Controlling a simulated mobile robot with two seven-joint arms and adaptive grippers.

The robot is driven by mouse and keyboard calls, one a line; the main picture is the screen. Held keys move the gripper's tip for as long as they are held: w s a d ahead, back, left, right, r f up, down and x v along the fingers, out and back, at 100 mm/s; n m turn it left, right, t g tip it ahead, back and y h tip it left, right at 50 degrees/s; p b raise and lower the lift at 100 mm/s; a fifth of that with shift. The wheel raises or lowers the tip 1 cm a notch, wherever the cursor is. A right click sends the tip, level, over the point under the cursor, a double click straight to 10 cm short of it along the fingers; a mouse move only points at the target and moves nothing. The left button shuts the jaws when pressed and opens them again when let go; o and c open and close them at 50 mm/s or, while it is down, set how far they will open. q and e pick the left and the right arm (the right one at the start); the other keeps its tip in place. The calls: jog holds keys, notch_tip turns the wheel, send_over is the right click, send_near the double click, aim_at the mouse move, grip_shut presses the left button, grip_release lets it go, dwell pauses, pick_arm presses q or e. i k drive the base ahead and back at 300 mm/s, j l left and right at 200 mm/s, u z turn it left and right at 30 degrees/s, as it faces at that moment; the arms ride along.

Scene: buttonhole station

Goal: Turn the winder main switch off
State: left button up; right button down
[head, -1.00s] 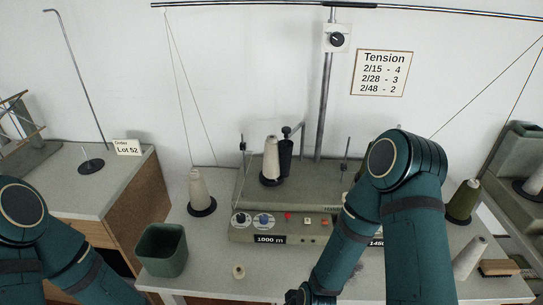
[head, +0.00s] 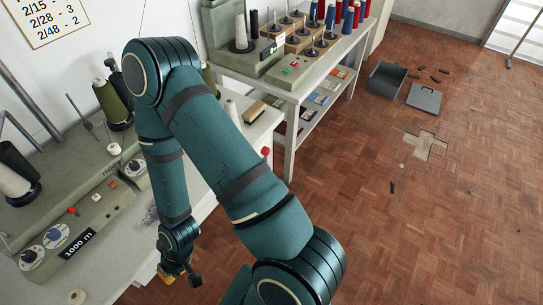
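The grey-green winder (head: 100,205) stands on the table at the left, with a "1000 m" label, dials and small red and white controls on its front panel. One red control (head: 72,211) sits near that label. A small red knob-like part (head: 265,151) shows at the table's right end, just right of my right upper arm. I cannot tell which one is the main switch. My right gripper (head: 178,276) points down near the table's front edge, apart from these controls. Its fingers are small and partly hidden, so its opening is unclear. My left gripper is out of view.
A second bench (head: 290,88) at the back carries a machine, spindles and red and blue cones. An open grey box (head: 386,79) and its lid (head: 424,98) lie on the parquet floor (head: 460,200). A small dark object (head: 392,187) lies nearer. Floor at right is mostly clear.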

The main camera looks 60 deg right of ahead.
aim_at(266, 151)
jog(key=k+z, duration=0.2)
jog(key=z, duration=1.45)
jog(key=i+l+z, duration=0.75)
